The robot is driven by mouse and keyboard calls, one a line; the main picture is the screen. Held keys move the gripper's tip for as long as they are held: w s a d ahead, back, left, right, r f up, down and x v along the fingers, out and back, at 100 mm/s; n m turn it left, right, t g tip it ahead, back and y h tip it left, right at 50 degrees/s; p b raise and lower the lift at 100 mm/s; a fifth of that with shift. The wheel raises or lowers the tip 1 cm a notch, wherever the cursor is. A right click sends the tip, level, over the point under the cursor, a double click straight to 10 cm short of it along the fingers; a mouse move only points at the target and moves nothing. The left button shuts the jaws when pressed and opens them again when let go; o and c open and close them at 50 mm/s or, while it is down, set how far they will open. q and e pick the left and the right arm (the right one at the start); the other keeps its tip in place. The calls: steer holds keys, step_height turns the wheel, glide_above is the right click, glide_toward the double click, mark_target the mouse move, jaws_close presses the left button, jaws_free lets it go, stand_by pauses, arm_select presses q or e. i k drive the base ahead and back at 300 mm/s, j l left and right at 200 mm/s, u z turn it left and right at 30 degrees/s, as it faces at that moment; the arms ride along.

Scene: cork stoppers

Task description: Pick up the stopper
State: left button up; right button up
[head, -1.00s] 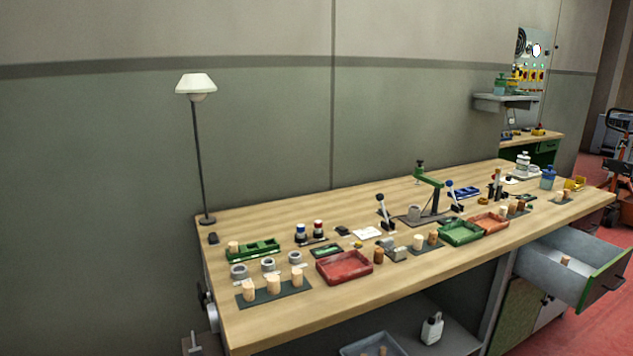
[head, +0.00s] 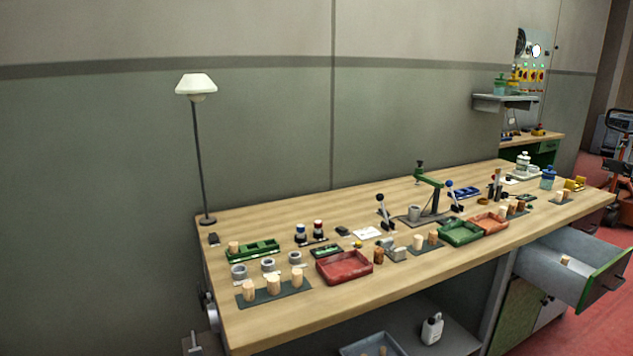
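Several cork stoppers stand on the workbench. A light stopper (head: 249,291) stands at the left of a dark mat (head: 260,297) near the bench's left front, with two more stoppers (head: 273,284) (head: 296,277) beside it. Another stopper (head: 233,247) is at the left end of a green tray (head: 262,249). A darker brown stopper (head: 378,255) stands right of the red tray (head: 340,274). Light stoppers (head: 418,242) stand on a mat further right. Which stopper is meant, I cannot tell. Neither gripper is in view.
The wooden bench (head: 380,289) has a clear strip along its front edge. A lamp (head: 197,150) stands at its left back, and a press (head: 430,185) near the middle. The open drawer juts out at the right. A bin (head: 370,345) stands on the lower shelf.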

mark_target(564, 260)
steer(key=i+l+z, duration=0.15)
steer(key=l+z, duration=0.15)
steer(key=l, duration=0.15)
steer(key=i+l+z, duration=0.25)
steer(key=l, duration=0.15)
steer(key=i+l+z, duration=0.1)
steer(key=l+z, duration=0.2)
steer(key=i+l+z, duration=0.3)
steer(key=l+u, duration=0.1)
steer(key=u, duration=2.1)
steer(key=z, duration=2.2)
